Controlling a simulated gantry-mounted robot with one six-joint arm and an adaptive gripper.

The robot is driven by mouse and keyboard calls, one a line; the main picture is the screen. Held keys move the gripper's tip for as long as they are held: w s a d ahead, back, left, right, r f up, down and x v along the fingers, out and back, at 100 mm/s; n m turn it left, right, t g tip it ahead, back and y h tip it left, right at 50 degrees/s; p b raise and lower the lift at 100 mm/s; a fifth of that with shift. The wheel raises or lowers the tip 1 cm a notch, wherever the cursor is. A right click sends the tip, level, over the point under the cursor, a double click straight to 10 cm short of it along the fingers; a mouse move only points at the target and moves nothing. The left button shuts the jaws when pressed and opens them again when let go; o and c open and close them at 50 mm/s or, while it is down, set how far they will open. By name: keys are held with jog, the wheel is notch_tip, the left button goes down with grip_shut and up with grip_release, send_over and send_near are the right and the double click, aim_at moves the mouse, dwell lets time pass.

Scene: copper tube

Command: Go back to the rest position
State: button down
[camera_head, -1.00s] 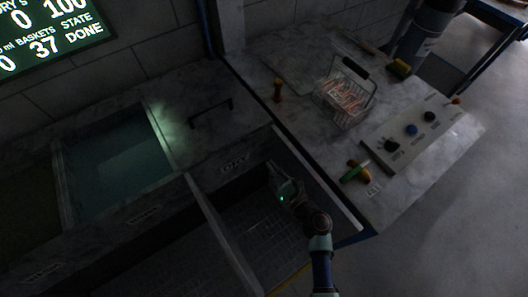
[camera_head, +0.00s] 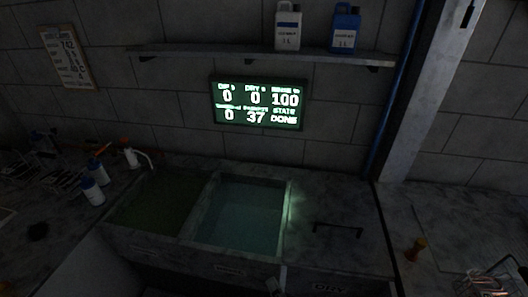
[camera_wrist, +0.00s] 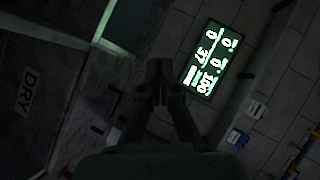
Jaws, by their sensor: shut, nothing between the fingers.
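My gripper (camera_wrist: 158,85) shows dark in the middle of the wrist view, its fingers together with nothing between them. In the head view only a small part of it (camera_head: 272,286) shows at the bottom edge, in front of the counter. The rest of my arm is out of the head view. The wire basket (camera_head: 490,283) stands on the right-hand counter, cut off by the lower right corner, and my gripper is well apart from it.
Two sunken tanks (camera_head: 240,212) lie in the counter, with a black handle (camera_head: 338,230) to their right. A lit display (camera_head: 257,104) reads DONE on the wall below a shelf (camera_head: 260,55) with two jugs. Bottles (camera_head: 92,191) stand at left. A pillar (camera_head: 428,90) rises at right.

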jog(key=s+a+r+n+h+p, duration=0.1)
jog(key=s+a+r+n+h, duration=0.15)
jog(key=r+n, duration=0.3)
jog(key=s+a+r+n+h+p, duration=0.2)
jog(key=s+r+n, duration=0.15)
jog(key=r, duration=0.35)
notch_tip(320, 180, up, 38)
jog(key=n+p, duration=0.1)
jog(key=p, duration=3.6)
jog(key=shift+w+d, duration=0.2)
jog(key=shift+d, duration=0.1)
jog(key=shift+f, duration=0.15)
